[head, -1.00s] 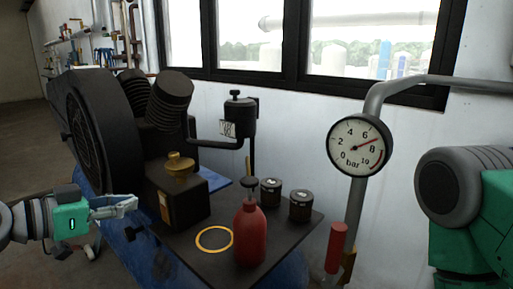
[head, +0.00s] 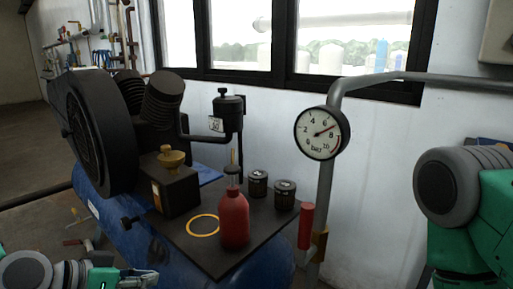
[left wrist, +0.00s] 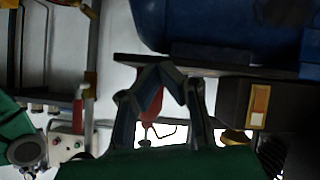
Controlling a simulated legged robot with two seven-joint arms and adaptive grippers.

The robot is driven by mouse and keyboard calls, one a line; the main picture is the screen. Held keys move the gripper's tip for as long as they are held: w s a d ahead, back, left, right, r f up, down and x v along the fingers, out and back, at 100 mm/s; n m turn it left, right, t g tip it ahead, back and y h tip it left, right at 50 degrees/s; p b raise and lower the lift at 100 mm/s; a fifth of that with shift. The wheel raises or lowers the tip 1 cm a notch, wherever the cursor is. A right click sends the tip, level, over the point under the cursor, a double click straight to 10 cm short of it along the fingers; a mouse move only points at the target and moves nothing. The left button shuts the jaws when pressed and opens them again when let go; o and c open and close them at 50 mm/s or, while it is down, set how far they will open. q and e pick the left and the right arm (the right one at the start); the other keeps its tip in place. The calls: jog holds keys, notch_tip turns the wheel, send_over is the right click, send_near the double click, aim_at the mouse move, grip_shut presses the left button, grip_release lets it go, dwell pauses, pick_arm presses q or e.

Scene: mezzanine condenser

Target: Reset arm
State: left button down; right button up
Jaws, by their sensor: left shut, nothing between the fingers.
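My left gripper (head: 143,279) is low at the bottom left of the head view, in front of the blue tank, with nothing in it. In the left wrist view its fingers (left wrist: 160,72) meet at the tips and are shut. A green and grey part of my right arm shows at the right edge of the head view; the right gripper itself is out of view.
A black compressor (head: 95,130) sits on a blue tank (head: 270,268). A dark plate (head: 190,250) bears a red bottle (head: 234,218), two dark jars (head: 258,183) and a yellow ring (head: 203,226). A pressure gauge (head: 322,133) and a red-handled valve (head: 306,226) stand right.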

pick_arm(q)
jog(key=s+f+n+g+y, duration=0.2)
jog(key=s+f+g+y, duration=0.15)
jog(key=s+f, duration=0.85)
jog(key=s+a+f+n+g+y, duration=0.1)
jog(key=s+a+f+g+y, duration=0.15)
jog(key=s+f, duration=0.4)
jog(key=s+a+f+n+g+y, duration=0.1)
jog(key=s+a+f+n+y, duration=0.1)
jog(key=s+a+f, duration=0.4)
notch_tip(320, 180, up, 17)
jog(key=d+p, duration=0.1)
jog(key=p, duration=1.5)
jog(key=shift+s+d, duration=0.35)
jog(key=shift+r, duration=0.1)
